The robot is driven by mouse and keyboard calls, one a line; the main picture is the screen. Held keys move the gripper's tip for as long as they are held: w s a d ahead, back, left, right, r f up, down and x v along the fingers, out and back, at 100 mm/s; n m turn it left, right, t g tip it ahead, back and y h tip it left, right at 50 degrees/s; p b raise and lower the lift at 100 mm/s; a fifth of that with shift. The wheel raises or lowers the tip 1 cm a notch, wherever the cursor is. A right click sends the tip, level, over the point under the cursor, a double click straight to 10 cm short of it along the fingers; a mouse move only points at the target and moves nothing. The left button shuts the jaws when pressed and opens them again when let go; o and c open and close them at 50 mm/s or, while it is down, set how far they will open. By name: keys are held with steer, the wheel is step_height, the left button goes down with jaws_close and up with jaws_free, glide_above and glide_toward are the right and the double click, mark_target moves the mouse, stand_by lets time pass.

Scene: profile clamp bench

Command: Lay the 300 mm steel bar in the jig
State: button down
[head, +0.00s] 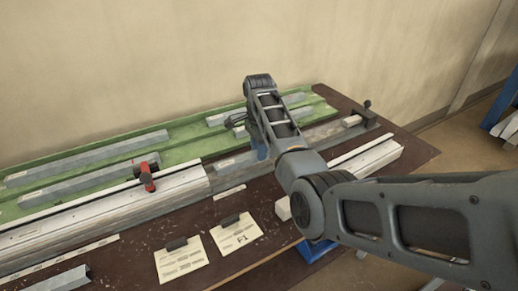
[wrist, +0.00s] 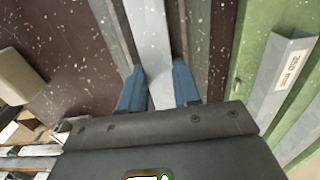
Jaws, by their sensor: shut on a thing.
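My gripper (wrist: 158,88) is shut on a pale grey steel bar (wrist: 150,35), with one blue fingertip on each side of it in the wrist view. The bar runs away from the gripper out of the top of that view, and its length cannot be read. In the head view my arm hides most of the gripper and bar; a blue finger (head: 259,149) shows over the long grey jig rail (head: 325,132). Grey rails (wrist: 196,45) lie right beside the bar in the wrist view. I cannot tell whether the bar touches the jig floor.
A green rack (head: 115,146) with several grey bars stands behind; one labelled bar (wrist: 278,80) shows close by. A white fence (head: 110,211) carries a red clamp (head: 147,177). A dark end stop (head: 366,119) stands right. Cards (head: 236,234) lie in front.

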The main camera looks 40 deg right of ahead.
steer(key=shift+s+f, duration=0.15)
steer(key=shift+f, duration=0.25)
steer(key=c, duration=0.8)
jaws_free()
steer(key=shift+s+a+f, duration=0.1)
steer(key=shift+f, duration=0.05)
steer(key=shift+c, duration=0.2)
steer(key=shift+o, duration=0.2)
step_height(320, 180, up, 12)
steer(key=p, duration=0.1)
steer(key=shift+w+r+p, duration=0.2)
steer(key=shift+w+p, duration=0.05)
steer(key=shift+p, duration=0.05)
steer(key=shift+r+p, duration=0.35)
steer(key=shift+r, duration=0.25)
